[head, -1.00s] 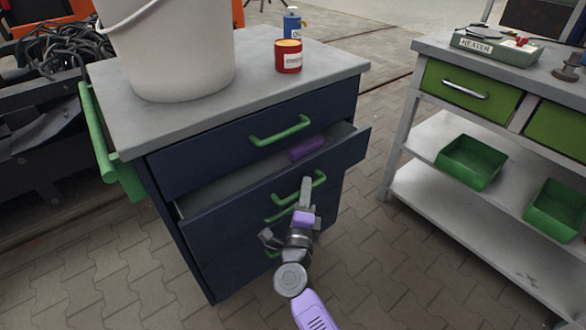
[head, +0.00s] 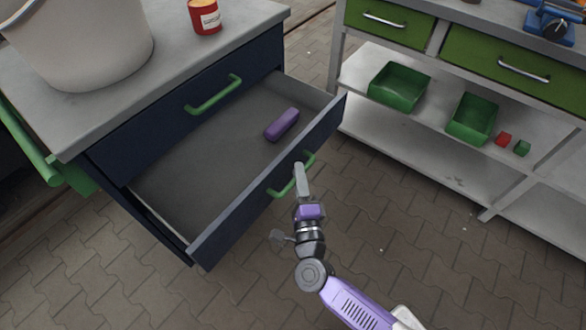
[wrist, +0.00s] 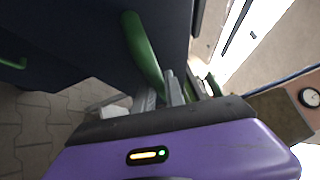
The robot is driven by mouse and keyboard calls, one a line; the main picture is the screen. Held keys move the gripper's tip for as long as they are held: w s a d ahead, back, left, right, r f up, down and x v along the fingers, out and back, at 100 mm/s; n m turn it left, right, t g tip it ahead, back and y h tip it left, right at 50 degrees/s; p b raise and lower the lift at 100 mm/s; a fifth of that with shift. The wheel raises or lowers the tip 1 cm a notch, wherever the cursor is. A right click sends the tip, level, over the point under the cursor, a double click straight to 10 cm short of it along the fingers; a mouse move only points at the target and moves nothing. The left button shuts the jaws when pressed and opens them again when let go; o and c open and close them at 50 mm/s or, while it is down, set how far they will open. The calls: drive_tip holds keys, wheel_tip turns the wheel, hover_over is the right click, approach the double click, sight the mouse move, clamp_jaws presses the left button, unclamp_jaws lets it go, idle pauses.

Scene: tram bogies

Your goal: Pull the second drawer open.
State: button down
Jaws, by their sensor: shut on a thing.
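The second drawer (head: 262,190) of the dark blue cabinet stands well open below the shut top drawer (head: 190,115). A purple oblong object (head: 281,125) lies on its grey floor, towards the right side. My gripper (head: 300,178) is at the drawer's front, shut on its green handle (head: 283,189). In the wrist view the green handle (wrist: 143,52) runs down to the fingers (wrist: 166,95). The fingers hide part of the handle. The lower drawers are mostly hidden behind the open one in the head view.
A white bucket (head: 85,45) and a red labelled tin (head: 204,17) stand on the cabinet's grey top. A workbench with green drawers (head: 390,22) and green bins (head: 398,86) stands at the right. Paved floor (head: 420,230) lies clear between them.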

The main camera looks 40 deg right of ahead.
drive_tip(key=shift+a, duration=0.1)
drive_tip(key=c, duration=1.7)
unclamp_jaws()
drive_tip(key=v, duration=0.7)
drive_tip(key=shift+s, duration=0.4)
drive_tip(key=shift+a, duration=0.15)
drive_tip(key=s+a+r+n+g+y+p, duration=0.1)
drive_tip(key=s+r+n+y+p, duration=0.3)
drive_tip(key=s+r+n, duration=0.8)
drive_tip(key=s+a+r+n+g+y+p, duration=0.1)
drive_tip(key=s+a+r+n+y+p, duration=0.2)
drive_tip(key=s+r+n, duration=0.9)
drive_tip(key=s+n+y+p, duration=0.1)
drive_tip(key=y+p, duration=0.1)
drive_tip(key=p, duration=0.2)
drive_tip(key=shift+g, duration=0.3)
